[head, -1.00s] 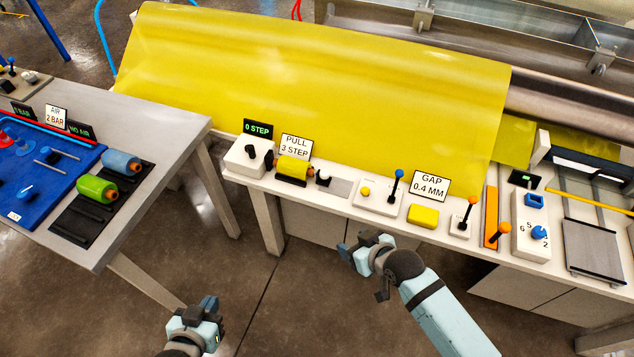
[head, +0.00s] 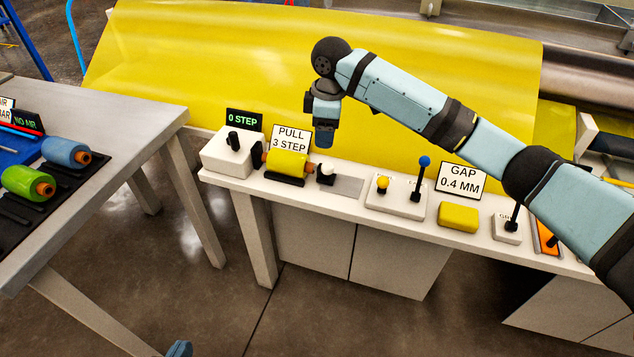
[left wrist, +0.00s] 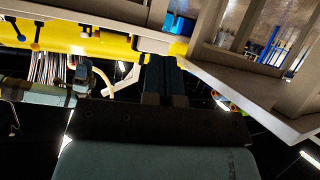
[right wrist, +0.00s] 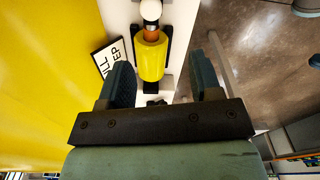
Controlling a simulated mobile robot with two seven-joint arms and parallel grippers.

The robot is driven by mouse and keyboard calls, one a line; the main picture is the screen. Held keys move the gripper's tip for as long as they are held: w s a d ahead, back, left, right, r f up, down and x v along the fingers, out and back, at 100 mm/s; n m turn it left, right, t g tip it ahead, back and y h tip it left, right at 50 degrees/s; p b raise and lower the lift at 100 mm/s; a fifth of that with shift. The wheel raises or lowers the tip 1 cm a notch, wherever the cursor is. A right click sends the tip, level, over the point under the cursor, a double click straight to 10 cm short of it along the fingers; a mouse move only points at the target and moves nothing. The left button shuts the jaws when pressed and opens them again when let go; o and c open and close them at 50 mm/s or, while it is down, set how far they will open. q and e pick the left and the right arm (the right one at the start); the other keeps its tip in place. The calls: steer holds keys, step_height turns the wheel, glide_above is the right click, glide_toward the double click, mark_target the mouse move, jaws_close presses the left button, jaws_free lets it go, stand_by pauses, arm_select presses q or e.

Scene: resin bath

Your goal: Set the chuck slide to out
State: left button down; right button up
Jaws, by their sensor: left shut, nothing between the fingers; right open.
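The chuck slide looks like the dark piece with a white ball knob (head: 328,169) on a grey plate (head: 348,186), right of the yellow spool (head: 287,163). The spool lies level on its cradle. My right gripper (head: 325,138) hangs above and just behind the knob, open and empty. In the right wrist view the white knob (right wrist: 150,10) and the yellow spool (right wrist: 151,58) show beyond and between the open fingers (right wrist: 165,85). My left gripper (head: 180,348) is low at the bottom edge, mostly out of the head view; its shut fingers (left wrist: 163,75) show in the left wrist view.
A white box with a black knob (head: 226,152) stands left of the spool. The PULL 3 STEP sign (head: 290,141) is behind it. A yellow sheet (head: 220,60) hangs behind.

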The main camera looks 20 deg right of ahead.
mark_target(329, 166)
steer(key=shift+h, duration=0.3)
steer(key=f+b, duration=0.1)
steer(key=f, duration=0.2)
steer(key=f+b, duration=0.1)
steer(key=f, duration=0.3)
steer(key=d+f+b, duration=0.1)
steer(key=f+b, duration=0.1)
steer(key=f, duration=0.2)
steer(key=shift+w, duration=0.4)
arm_select(q)
steer(key=w+d+r+t+h, duration=0.2)
steer(key=d+r+t, duration=0.1)
steer(key=r, duration=0.2)
steer(key=shift+w+r, duration=0.25)
steer(key=shift+r, duration=0.1)
arm_select(e)
steer(key=shift+f, duration=0.6)
steer(key=shift+c, duration=0.4)
